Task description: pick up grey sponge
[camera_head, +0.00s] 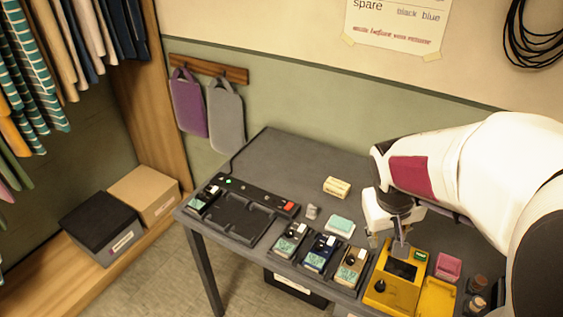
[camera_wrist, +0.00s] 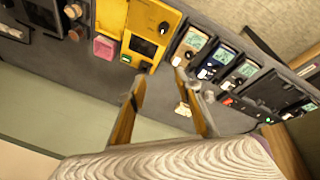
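A small grey piece (camera_head: 312,211), which looks like the grey sponge, lies on the dark table left of the teal-and-white block (camera_head: 340,226); its exact shape is too small to tell. In the wrist view a small greyish thing (camera_wrist: 208,97) shows beside the right finger, partly hidden; I cannot tell for sure that it is the same piece. My gripper (camera_head: 390,240) hangs over the yellow device (camera_head: 380,292), to the right of the grey piece. In the wrist view my gripper (camera_wrist: 158,77) has its fingers apart with nothing between the tips.
A cream block (camera_head: 337,187) lies behind the grey piece. Several meters (camera_head: 321,252) line the front edge. A black tray (camera_head: 243,211) is at left, a pink block (camera_head: 447,267) and jars (camera_head: 477,285) at right. The table's back middle is clear.

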